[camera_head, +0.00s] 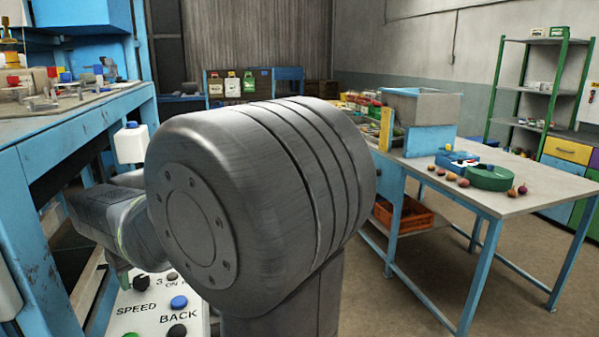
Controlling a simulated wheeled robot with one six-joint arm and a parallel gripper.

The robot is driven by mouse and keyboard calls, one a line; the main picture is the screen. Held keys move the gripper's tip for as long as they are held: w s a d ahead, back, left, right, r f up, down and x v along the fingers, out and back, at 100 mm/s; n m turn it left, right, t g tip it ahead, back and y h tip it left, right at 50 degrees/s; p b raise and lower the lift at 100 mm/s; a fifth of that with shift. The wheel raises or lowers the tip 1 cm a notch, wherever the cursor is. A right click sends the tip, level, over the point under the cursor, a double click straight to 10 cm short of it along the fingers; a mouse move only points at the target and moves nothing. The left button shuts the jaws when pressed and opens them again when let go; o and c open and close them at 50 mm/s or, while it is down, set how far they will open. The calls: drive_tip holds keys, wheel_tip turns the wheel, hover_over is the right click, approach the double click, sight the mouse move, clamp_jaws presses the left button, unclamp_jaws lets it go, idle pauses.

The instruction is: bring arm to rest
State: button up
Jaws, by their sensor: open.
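My arm fills the middle of the head view, with a big grey ribbed joint (215,210) close to the camera. A grey link of mine (100,215) reaches from it to the left, beside the blue bench. My gripper does not show; the arm itself or the picture edge hides it. I see no sack for certain.
A blue bench (60,140) with clutter stands close on the left. A control panel (160,310) marked SPEED and BACK is below the arm. A table (530,190) with a green container (490,178) and onion-like items stands right. Open floor (375,310) lies between.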

drive_tip(key=v, duration=1.2)
drive_tip(key=x, duration=1.3)
drive_tip(key=shift+f, duration=0.2)
drive_tip(key=shift+w+r+n, duration=0.1)
drive_tip(key=shift+w+n, duration=0.05)
drive_tip(key=shift+n, duration=0.15)
drive_tip(key=shift+d+r+n+g, duration=0.1)
drive_tip(key=shift+n+g, duration=0.2)
drive_tip(key=shift+n, duration=0.3)
drive_tip(key=shift+w+n+g+y, duration=0.1)
drive_tip(key=shift+n+g+y, duration=0.45)
drive_tip(key=shift+n, duration=1.45)
drive_tip(key=n+g, duration=0.1)
drive_tip(key=n, duration=0.1)
drive_tip(key=n+g, duration=0.1)
drive_tip(key=n, duration=0.2)
drive_tip(key=shift+w+g+h, duration=0.2)
drive_tip(key=shift+g+h, duration=0.05)
drive_tip(key=n+g+p, duration=0.1)
drive_tip(key=n, duration=0.3)
drive_tip(key=shift+w+h, duration=0.1)
drive_tip(key=shift+h, duration=0.3)
drive_tip(key=n, duration=0.2)
drive_tip(key=n+g+p, duration=0.1)
drive_tip(key=shift+w+a+n+h, duration=0.1)
drive_tip(key=shift+a+n+h, duration=0.15)
drive_tip(key=shift+n+h, duration=0.15)
drive_tip(key=shift+n+g+h+p, duration=0.3)
drive_tip(key=shift+n+h, duration=0.4)
drive_tip(key=shift+n, duration=1)
